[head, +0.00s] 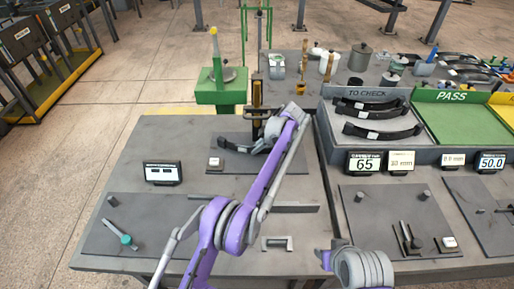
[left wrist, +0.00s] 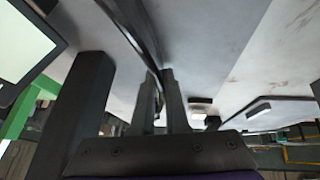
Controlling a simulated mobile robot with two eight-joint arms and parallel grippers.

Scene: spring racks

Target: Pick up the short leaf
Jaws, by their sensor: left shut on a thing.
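My left gripper (head: 268,136) is at the dark mat behind the middle of the front table, partly hidden by my purple arm. In the left wrist view its two fingers (left wrist: 160,100) are close together on a dark curved strip, which I take to be the short leaf (left wrist: 136,28). In the head view the leaf (head: 232,147) shows as a dark curved strip with its left end low over the mat. Its right end is hidden at the gripper. I cannot tell whether it touches the mat. My right gripper does not show.
A post (head: 257,96) stands just behind the left gripper. Other dark leaves (head: 382,131) lie in the TO CHECK tray (head: 335,120), beside the green PASS tray (head: 465,126). A small display (head: 163,173) stands left of the mat (head: 240,167). A teal-ended tool (head: 118,234) lies front left.

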